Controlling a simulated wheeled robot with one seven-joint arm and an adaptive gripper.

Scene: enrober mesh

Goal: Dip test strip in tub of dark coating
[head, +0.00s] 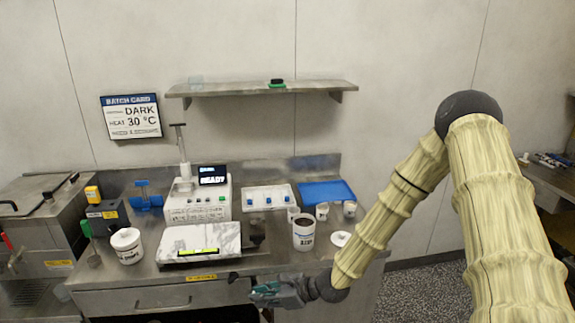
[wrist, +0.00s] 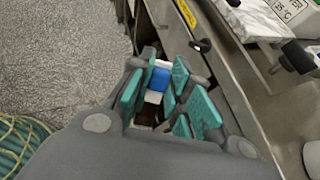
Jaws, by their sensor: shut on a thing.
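My gripper (head: 278,293) is low in front of the bench's front edge, right of the drawer handle. In the wrist view its teal-padded fingers (wrist: 166,88) are closed around a small white piece with a blue band (wrist: 158,79), which looks like the test strip. In the head view the strip is too small to make out. An open white tub with dark contents (head: 303,236) stands upright on the bench, above and behind my gripper, apart from it.
A white lid (head: 340,239) lies right of the tub, with small cups (head: 322,211) behind. A marble-topped unit (head: 200,240) is left of the open tub.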

